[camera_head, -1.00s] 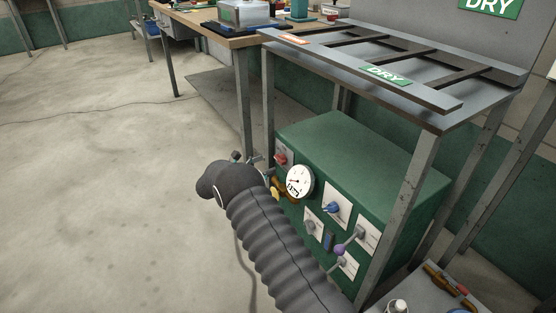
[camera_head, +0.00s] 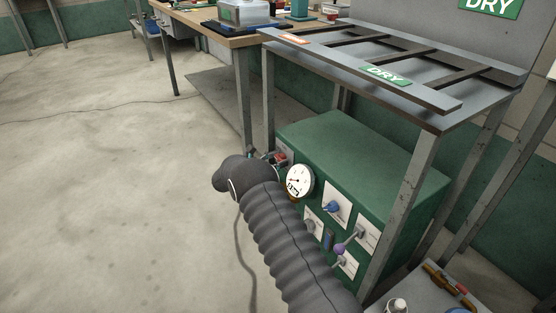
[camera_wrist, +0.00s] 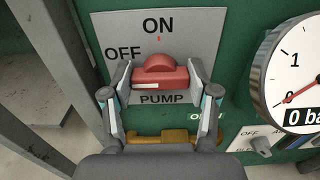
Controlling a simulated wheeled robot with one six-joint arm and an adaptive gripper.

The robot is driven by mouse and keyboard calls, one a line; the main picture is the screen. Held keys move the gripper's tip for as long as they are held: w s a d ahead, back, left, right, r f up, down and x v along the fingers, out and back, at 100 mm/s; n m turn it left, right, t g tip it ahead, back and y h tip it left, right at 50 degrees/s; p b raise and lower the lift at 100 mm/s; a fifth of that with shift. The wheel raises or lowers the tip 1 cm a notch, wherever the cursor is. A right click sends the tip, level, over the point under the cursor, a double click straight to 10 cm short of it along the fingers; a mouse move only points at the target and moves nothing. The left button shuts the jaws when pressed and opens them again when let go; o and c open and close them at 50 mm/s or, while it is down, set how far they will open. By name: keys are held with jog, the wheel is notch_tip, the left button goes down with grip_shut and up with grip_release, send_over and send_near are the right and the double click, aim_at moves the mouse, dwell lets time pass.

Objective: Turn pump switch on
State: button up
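The red pump switch (camera_wrist: 160,72) sits on a grey plate (camera_wrist: 200,25) marked ON at the top, OFF at the left and PUMP below. Its bar lies roughly level, with a white mark at its left end, on the OFF side. My gripper (camera_wrist: 159,84) is open, with one finger at each end of the bar; I cannot tell whether the fingers touch it. In the head view the red switch (camera_head: 281,158) shows at the green box's upper left corner, and my arm hides most of the gripper.
The gauge (camera_wrist: 298,75) is right of the switch and reads about 0. A yellow-brown lever (camera_wrist: 163,139) lies just below. The green box (camera_head: 375,165) carries a blue knob (camera_head: 333,206) and a purple-ended lever (camera_head: 340,249). A metal rack (camera_head: 430,120) stands over the box.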

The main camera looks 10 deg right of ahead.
jog(key=shift+f+m+b, duration=0.1)
jog(key=shift+m+b, duration=0.2)
jog(key=shift+b, duration=0.4)
jog(key=m+b, duration=0.7)
jog(key=b, duration=0.2)
jog(key=shift+m, duration=0.3)
jog(key=m, duration=0.9)
jog(key=shift+s+b, duration=0.1)
jog(key=shift+b, duration=0.3)
jog(key=shift+m, duration=0.4)
jog(key=o, duration=1.2)
jog(key=shift+d, duration=0.1)
jog(key=shift+c, duration=0.2)
